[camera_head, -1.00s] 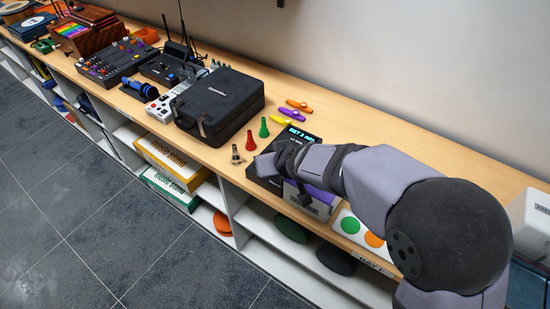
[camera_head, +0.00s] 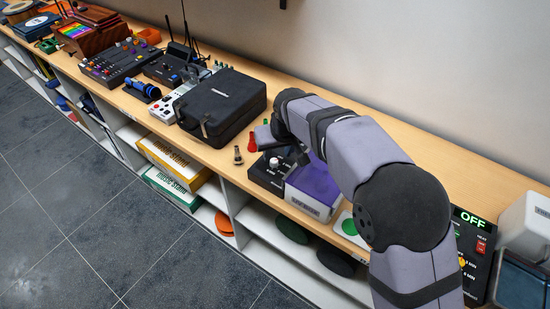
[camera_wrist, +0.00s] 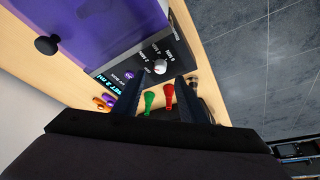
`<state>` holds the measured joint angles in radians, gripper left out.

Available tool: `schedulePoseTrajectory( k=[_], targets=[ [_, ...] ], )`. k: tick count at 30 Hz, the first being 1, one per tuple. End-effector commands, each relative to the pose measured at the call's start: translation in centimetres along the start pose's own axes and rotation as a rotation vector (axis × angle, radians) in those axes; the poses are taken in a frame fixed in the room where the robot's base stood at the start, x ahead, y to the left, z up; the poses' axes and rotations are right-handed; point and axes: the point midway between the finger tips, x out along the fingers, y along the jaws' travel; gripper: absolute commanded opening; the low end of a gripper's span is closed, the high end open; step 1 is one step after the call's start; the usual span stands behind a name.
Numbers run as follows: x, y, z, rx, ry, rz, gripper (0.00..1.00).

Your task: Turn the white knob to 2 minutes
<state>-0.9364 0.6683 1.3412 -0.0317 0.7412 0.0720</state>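The white knob (camera_head: 273,162) sits on the sloped face of a black timer box (camera_head: 265,177), with printed marks around it. In the wrist view, the white knob (camera_wrist: 160,67) shows just beyond my fingertips, roughly in line with the gap between them. I cannot tell which mark it points to. The timer's lit display (camera_wrist: 118,84) reads "SET 2 MI", its end cut off or blurred. My gripper (camera_wrist: 163,79) is open and empty, its two black fingers apart. In the head view, my gripper (camera_head: 268,135) hangs over the timer's back, and my arm hides the display.
A purple-topped box (camera_head: 316,188) stands against the timer's right side. Red (camera_head: 251,141) and green cones and a small dark piece (camera_head: 238,155) stand close on the left. A black case (camera_head: 222,105) lies farther left. Another black panel (camera_head: 471,235) shows "OFF" at right.

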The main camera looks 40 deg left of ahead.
Motion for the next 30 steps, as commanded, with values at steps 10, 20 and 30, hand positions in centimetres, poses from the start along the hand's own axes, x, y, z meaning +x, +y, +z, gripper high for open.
schedulePoseTrajectory(
  k=[10,20,30],
  targets=[
    [4.0,0.0,0.0,0.000,-0.003,-0.001,0.38],
    [6.3,0.0,0.0,-0.001,0.000,-0.001,0.38],
    [6.5,-0.1,0.0,-0.001,0.001,-0.002,0.31]
  ],
)
